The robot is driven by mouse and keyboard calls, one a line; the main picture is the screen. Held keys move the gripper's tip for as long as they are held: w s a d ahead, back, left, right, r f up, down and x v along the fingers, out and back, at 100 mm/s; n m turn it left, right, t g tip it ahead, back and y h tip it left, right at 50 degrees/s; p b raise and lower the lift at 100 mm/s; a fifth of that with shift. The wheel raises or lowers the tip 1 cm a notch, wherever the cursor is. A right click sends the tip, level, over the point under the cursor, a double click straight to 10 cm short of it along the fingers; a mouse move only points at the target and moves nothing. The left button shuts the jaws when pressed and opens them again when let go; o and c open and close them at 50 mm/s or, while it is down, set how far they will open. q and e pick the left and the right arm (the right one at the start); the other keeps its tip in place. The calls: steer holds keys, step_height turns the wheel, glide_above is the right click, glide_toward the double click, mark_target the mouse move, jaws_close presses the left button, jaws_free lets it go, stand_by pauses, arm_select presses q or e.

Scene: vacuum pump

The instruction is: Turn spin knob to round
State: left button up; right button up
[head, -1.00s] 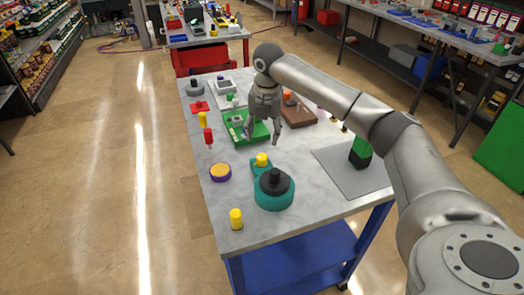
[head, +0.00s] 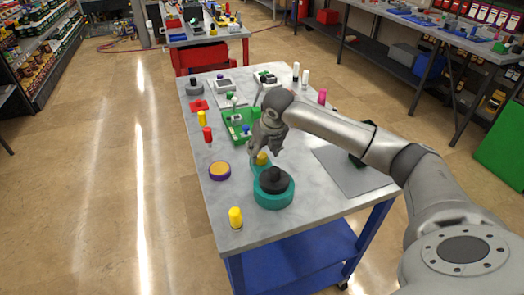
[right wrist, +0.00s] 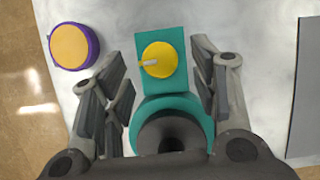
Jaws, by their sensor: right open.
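The teal vacuum pump (head: 272,198) with a dark grey top stands near the front of the grey table. The yellow spin knob (head: 262,158) sits on the pump's rectangular teal extension. In the right wrist view the knob (right wrist: 159,59) is round and yellow with a small pale pointer toward the left. My right gripper (head: 264,148) is just above the knob, pointing down. In the right wrist view its open fingers (right wrist: 158,85) lie on both sides of the teal part, with nothing between them gripped. My left gripper is not in view.
A purple disc with an orange top (head: 219,170) lies left of the pump. A yellow cylinder (head: 235,217) stands at the front left. A green board (head: 236,127) with parts is behind the gripper. A grey mat (head: 352,180) lies on the right.

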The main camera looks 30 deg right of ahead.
mark_target(262, 155)
steer(key=shift+x, duration=1.45)
steer(key=shift+c, duration=0.2)
steer(key=c, duration=1)
steer(key=shift+o, duration=0.2)
steer(key=shift+f+m+b, duration=0.1)
steer(key=shift+m+b, duration=0.2)
steer(key=shift+b, duration=0.1)
